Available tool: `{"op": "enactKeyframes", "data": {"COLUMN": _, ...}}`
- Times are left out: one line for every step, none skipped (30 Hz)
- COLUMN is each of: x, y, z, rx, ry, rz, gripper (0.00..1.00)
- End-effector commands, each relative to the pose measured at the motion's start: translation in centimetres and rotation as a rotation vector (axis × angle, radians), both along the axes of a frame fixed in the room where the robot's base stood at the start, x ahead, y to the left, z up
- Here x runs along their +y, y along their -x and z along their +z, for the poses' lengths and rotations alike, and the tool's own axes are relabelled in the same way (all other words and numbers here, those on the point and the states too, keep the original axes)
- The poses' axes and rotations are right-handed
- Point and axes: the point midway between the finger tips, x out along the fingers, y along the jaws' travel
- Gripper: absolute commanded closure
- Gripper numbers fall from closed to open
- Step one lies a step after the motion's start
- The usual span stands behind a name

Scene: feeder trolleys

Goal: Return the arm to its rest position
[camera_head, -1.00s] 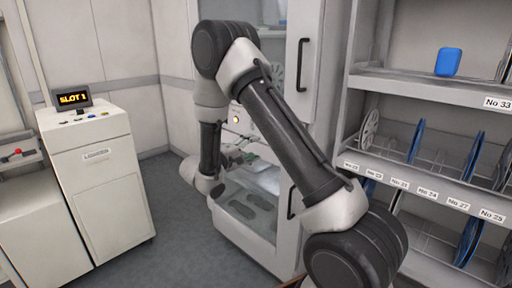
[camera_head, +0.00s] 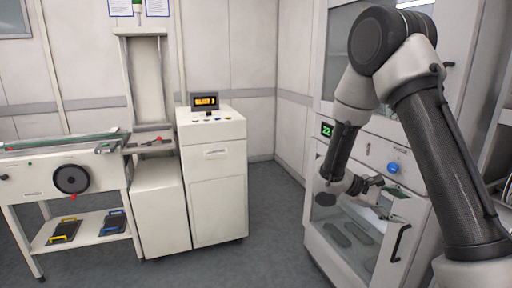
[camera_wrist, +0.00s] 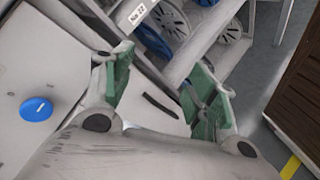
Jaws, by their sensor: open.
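My arm (camera_head: 425,110) is raised at the right of the head view, bent at a high elbow, with its forearm hanging down in front of a white cabinet. My gripper (camera_wrist: 160,95) shows in the wrist view with two green-padded fingers wide apart and nothing between them. In the head view the gripper (camera_head: 375,184) is small and partly hidden, near the cabinet front.
The white cabinet (camera_head: 405,210) has a glass door, a black handle and a blue knob (camera_head: 393,168). A white console (camera_head: 215,180) with a lit display stands mid-left, beside a bench machine (camera_head: 50,180). Grey floor (camera_head: 270,215) is open between. Reels (camera_wrist: 170,18) show in the wrist view.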

Motion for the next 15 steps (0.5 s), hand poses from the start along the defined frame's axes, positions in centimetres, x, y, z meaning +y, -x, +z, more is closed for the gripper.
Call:
{"op": "enactKeyframes", "data": {"x": -0.1, "y": 1.6, "z": 0.9, "rx": 0.009, "ry": -0.063, "rz": -0.043, "gripper": 0.42}}
{"op": "enactKeyframes", "data": {"x": -0.1, "y": 2.6, "z": 1.2, "rx": 0.017, "ry": -0.106, "rz": -0.069, "gripper": 0.42}}
{"op": "enactKeyframes", "data": {"x": 0.0, "y": 4.0, "z": 1.8, "rx": 0.024, "ry": -0.166, "rz": -0.103, "gripper": 0.42}}
{"op": "enactKeyframes", "data": {"x": 0.1, "y": 5.1, "z": 2.1, "rx": 0.024, "ry": -0.214, "rz": -0.126, "gripper": 0.42}}
{"op": "enactKeyframes", "data": {"x": 0.3, "y": 6.1, "z": 2.6, "rx": 0.021, "ry": -0.264, "rz": -0.149, "gripper": 0.42}}
{"op": "enactKeyframes", "data": {"x": 0.6, "y": 7.5, "z": 3.2, "rx": 0.01, "ry": -0.335, "rz": -0.177, "gripper": 0.42}}
{"op": "enactKeyframes", "data": {"x": 0.9, "y": 8.6, "z": 3.6, "rx": -0.003, "ry": -0.393, "rz": -0.197, "gripper": 0.42}}
{"op": "enactKeyframes", "data": {"x": 1.2, "y": 9.6, "z": 4.1, "rx": -0.02, "ry": -0.45, "rz": -0.216, "gripper": 0.42}}
{"op": "enactKeyframes", "data": {"x": 1.8, "y": 10.8, "z": 4.8, "rx": -0.048, "ry": -0.527, "rz": -0.236, "gripper": 0.42}}
{"op": "enactKeyframes", "data": {"x": 2.3, "y": 11.7, "z": 5.2, "rx": -0.074, "ry": -0.585, "rz": -0.248, "gripper": 0.42}}
{"op": "enactKeyframes", "data": {"x": 2.7, "y": 12.5, "z": 5.7, "rx": -0.104, "ry": -0.639, "rz": -0.26, "gripper": 0.42}}
{"op": "enactKeyframes", "data": {"x": 3.3, "y": 13.5, "z": 6.4, "rx": -0.145, "ry": -0.71, "rz": -0.271, "gripper": 0.42}}
{"op": "enactKeyframes", "data": {"x": 3.8, "y": 14.2, "z": 6.9, "rx": -0.179, "ry": -0.76, "rz": -0.278, "gripper": 0.42}}
{"op": "enactKeyframes", "data": {"x": 4.3, "y": 14.8, "z": 7.4, "rx": -0.217, "ry": -0.809, "rz": -0.284, "gripper": 0.42}}
{"op": "enactKeyframes", "data": {"x": 4.9, "y": 15.6, "z": 8.1, "rx": -0.269, "ry": -0.868, "rz": -0.289, "gripper": 0.42}}
